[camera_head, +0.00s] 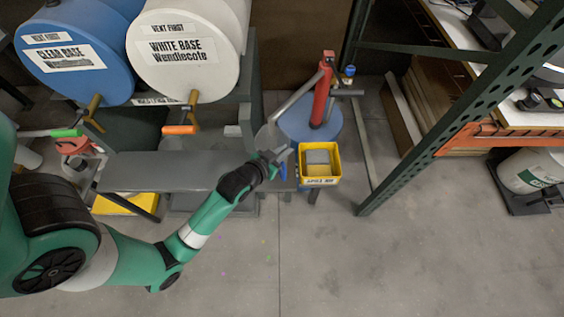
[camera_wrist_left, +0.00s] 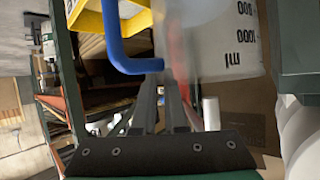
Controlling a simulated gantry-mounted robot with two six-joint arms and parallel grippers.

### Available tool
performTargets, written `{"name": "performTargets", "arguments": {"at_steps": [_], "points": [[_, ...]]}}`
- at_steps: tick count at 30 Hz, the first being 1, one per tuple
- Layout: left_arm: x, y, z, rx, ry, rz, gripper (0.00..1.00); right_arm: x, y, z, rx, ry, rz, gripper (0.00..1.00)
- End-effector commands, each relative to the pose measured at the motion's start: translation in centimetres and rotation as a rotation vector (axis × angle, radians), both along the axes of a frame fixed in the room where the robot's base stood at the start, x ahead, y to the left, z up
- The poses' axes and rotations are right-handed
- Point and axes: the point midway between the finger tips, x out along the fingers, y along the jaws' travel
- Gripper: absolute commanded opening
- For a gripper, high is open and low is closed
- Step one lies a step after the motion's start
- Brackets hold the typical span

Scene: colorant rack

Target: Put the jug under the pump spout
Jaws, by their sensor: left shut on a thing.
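The translucent jug (camera_wrist_left: 222,42) with dark volume marks and a blue handle (camera_wrist_left: 122,45) shows close up in the left wrist view. My left gripper (camera_head: 277,160) is shut on the jug; in the wrist view its fingers (camera_wrist_left: 165,108) meet by the lower end of the blue handle. In the head view the jug (camera_head: 266,138) is faint and partly hidden by the gripper. The red pump (camera_head: 322,97) stands on a blue drum (camera_head: 332,127), and a grey pipe (camera_head: 294,98) slants from its top down toward the jug. I cannot tell whether the jug is under the spout opening.
A yellow bin (camera_head: 320,180) stands right of the gripper, close to it. White (camera_head: 185,50) and blue (camera_head: 78,55) base drums with taps are at the back left. A green rack post (camera_head: 430,130) is to the right. The front floor is clear.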

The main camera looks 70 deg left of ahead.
Motion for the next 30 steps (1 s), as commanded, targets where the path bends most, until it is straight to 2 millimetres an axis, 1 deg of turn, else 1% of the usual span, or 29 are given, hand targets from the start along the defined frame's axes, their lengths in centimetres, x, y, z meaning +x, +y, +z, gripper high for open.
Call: {"name": "performTargets", "arguments": {"at_steps": [2, 7, 9, 11, 17, 20, 21, 25, 26, 30], "points": [[0.0, 0.0, -0.5, 0.0, 0.0, 0.0, 0.0, 0.0, 0.0, -0.3, 0.0, -0.001, 0.0, 0.0], [0.0, 0.0, -3.9, -0.001, 0.003, 0.0, 0.0, 0.0, 0.0, -2.5, 0.0, -0.001, 0.0, 0.0], [0.0, 0.0, -4.9, -0.001, 0.002, 0.0, 0.0, 0.0, 0.0, -3.1, 0.0, 0.0, 0.0, 0.0], [0.0, 0.0, -5.1, 0.0, 0.001, 0.0, 0.0, 0.0, 0.0, -3.1, 0.0, 0.0, 0.0, 0.0], [0.0, 0.0, -4.8, 0.0, 0.0, 0.0, 0.0, 0.0, 0.0, -2.8, 0.0, -0.001, 0.0, 0.0], [0.0, 0.0, -5.1, 0.0, 0.0, 0.0, 0.0, 0.0, 0.0, -3.0, 0.0, -0.001, 0.0, 0.0], [0.0, 0.0, -5.1, 0.0, 0.0, 0.0, 0.14, 0.0, 0.0, -2.9, 0.0, -0.001, 0.0, 0.0], [0.0, 0.0, -5.1, 0.0, 0.001, 0.0, 0.37, 0.0, 0.0, -2.9, 0.0, -0.001, 0.0, 0.0], [0.0, 0.0, -5.1, 0.0, 0.001, 0.0, 0.41, 0.0, 0.0, -2.9, 0.0, -0.001, 0.0, 0.0], [0.0, 0.0, -5.1, 0.0, 0.001, 0.0, 0.41, 0.0, 0.0, -2.9, 0.0, -0.001, 0.0, 0.0]]}}
